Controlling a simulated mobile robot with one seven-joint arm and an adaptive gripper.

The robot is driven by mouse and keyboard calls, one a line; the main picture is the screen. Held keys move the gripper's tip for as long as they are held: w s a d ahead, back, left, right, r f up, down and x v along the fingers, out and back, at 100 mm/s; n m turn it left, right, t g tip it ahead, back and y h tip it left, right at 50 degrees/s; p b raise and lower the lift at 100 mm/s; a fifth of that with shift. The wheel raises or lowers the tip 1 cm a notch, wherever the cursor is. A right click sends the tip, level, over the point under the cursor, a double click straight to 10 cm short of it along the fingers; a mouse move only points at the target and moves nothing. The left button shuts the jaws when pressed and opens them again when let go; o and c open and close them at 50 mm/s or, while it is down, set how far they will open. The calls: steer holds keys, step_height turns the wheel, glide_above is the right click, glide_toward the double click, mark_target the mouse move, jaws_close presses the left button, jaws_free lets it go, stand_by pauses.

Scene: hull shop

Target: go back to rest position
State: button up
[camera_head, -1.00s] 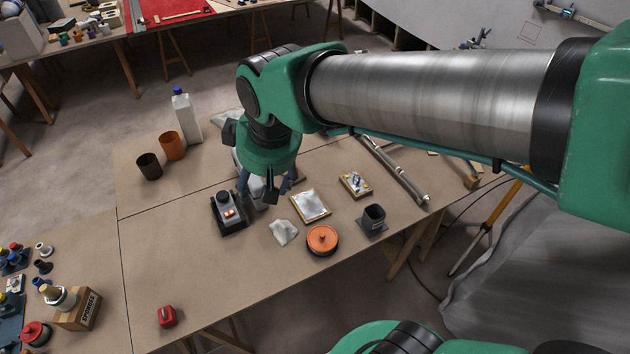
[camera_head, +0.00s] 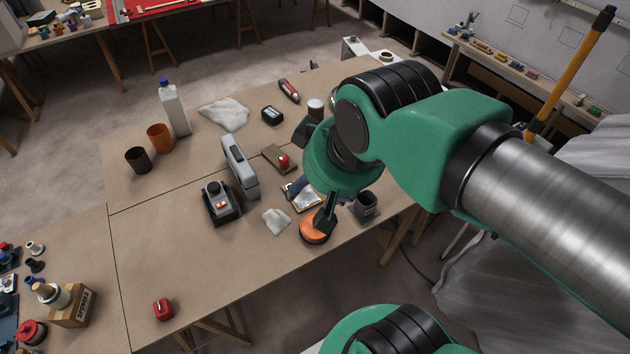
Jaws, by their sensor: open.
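My gripper (camera_head: 312,205) hangs below the green wrist of my arm, above the front right part of the brown worktable (camera_head: 165,265). Its fingers are apart, with nothing seen between them. One finger shows in front of the orange round lidded pot (camera_head: 314,231), and the other is over the small framed tray (camera_head: 290,193). I cannot tell how high the fingertips are above these things. My arm reaches in from the right and hides part of the table's right side.
Near the gripper stand a dark square cup (camera_head: 365,206), a grey upright case (camera_head: 240,167), a black device (camera_head: 219,203) and a crumpled cloth (camera_head: 276,221). A white bottle (camera_head: 174,110) and two cups are at the back left. The table's front left is mostly clear, besides a red item (camera_head: 163,309).

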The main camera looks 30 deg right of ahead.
steer(key=shift+f, duration=0.1)
step_height(320, 180, down, 8)
steer(key=b, duration=0.8)
stand_by(1.0)
